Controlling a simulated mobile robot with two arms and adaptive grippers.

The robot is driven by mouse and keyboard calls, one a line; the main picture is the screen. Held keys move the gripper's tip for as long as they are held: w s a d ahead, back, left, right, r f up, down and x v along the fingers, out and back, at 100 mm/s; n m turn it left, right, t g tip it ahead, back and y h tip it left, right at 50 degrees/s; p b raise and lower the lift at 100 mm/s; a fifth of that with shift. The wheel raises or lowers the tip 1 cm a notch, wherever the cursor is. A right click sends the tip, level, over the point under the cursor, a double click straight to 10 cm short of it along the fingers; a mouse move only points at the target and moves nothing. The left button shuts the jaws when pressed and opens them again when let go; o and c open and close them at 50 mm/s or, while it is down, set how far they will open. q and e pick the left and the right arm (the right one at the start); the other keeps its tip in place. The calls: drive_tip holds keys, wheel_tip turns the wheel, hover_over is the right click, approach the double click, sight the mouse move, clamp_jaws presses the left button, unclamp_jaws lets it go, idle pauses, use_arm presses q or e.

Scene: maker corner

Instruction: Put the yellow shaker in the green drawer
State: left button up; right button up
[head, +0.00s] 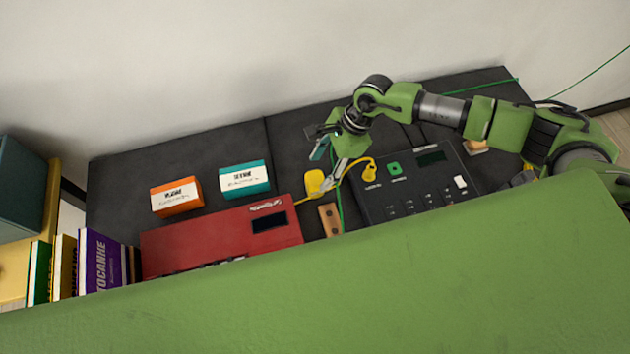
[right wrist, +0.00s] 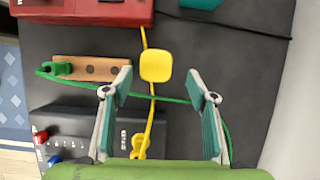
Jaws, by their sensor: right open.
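A yellow rounded piece (head: 314,183), which may be the shaker, sits on the dark table right of the red box. In the right wrist view the yellow piece (right wrist: 156,66) shows just beyond and between my fingertips. I cannot tell its full shape. My right gripper (head: 328,153) is open and empty above the table, close to the yellow piece. Its two teal-padded fingers (right wrist: 158,82) are spread apart in the right wrist view. My left gripper is not in view. I cannot make out a green drawer.
A red device (head: 215,238) and a black device (head: 440,190) flank a wooden strip (head: 329,219). A yellow cable with a yellow end piece (right wrist: 140,143) and a green cable cross there. Orange (head: 176,197) and teal (head: 244,179) boxes stand behind the red device. Books (head: 100,262) stand left.

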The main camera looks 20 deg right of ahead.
sight(315, 177)
drive_tip(key=a+f, duration=0.1)
drive_tip(key=a+f+p, duration=0.1)
drive_tip(key=f, duration=0.1)
drive_tip(key=shift+s+p, duration=0.3)
drive_tip(key=shift+s, duration=0.05)
drive_tip(key=shift+a+f, duration=0.15)
drive_tip(key=shift+f, duration=0.3)
drive_tip(key=c, duration=1.2)
drive_tip(key=shift+c, duration=0.7)
drive_tip(key=shift+r, duration=0.15)
